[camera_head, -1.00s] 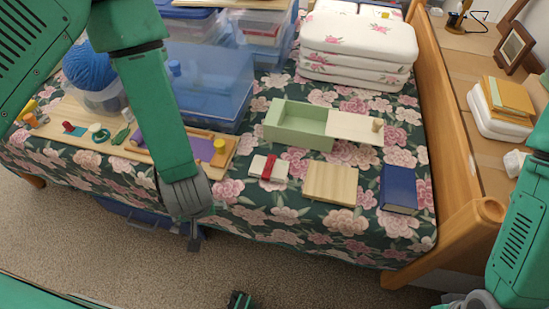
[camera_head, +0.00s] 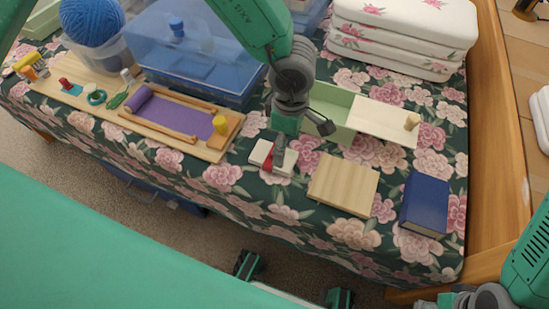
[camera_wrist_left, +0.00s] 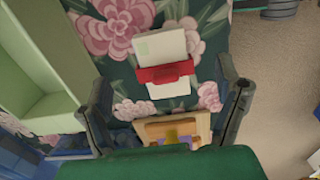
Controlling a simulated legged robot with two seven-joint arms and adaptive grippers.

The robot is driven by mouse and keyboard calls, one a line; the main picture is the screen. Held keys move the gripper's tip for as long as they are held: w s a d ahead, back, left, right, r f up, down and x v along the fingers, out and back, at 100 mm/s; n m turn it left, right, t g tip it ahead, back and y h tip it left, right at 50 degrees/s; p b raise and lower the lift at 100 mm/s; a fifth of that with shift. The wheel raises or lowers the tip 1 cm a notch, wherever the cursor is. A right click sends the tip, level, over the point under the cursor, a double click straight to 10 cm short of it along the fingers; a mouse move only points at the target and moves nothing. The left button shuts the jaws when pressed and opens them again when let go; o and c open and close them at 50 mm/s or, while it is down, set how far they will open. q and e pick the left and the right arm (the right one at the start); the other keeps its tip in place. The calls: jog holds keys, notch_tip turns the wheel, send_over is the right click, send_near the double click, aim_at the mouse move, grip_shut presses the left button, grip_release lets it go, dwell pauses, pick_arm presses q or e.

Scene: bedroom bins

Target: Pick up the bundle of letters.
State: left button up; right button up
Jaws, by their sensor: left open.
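The bundle of letters (camera_head: 259,153) is a small white stack with a red band, lying flat on the flowered bedspread. My left gripper (camera_head: 298,146) is over it in the head view, and one finger hides part of the bundle. In the left wrist view the bundle (camera_wrist_left: 163,48) shows ahead, between the two spread fingers (camera_wrist_left: 160,92) of my left gripper, which is open and empty. I see no contact. Only a grey part of my right gripper (camera_head: 480,298) shows at the bottom right, and its fingers cannot be made out.
A green box (camera_head: 333,103) with a pale lid stands behind the bundle. A wooden board (camera_head: 343,184) and a blue book (camera_head: 425,203) lie to its right. A wooden tray (camera_head: 215,153) with a purple roll lies left. Blue bins (camera_head: 190,50) stand behind.

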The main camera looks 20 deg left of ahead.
aim_at(257, 157)
pick_arm(q)
notch_tip(257, 157, down, 3)
jog(key=shift+r+b, duration=0.2)
jog(key=shift+b, duration=0.15)
jog(key=f+b, duration=0.2)
jog(key=f, duration=0.1)
jog(key=f+b, duration=0.1)
jog(key=f, duration=0.1)
jog(key=shift+a+f, duration=0.1)
jog(key=shift+a, duration=0.2)
jog(key=c, duration=1.3)
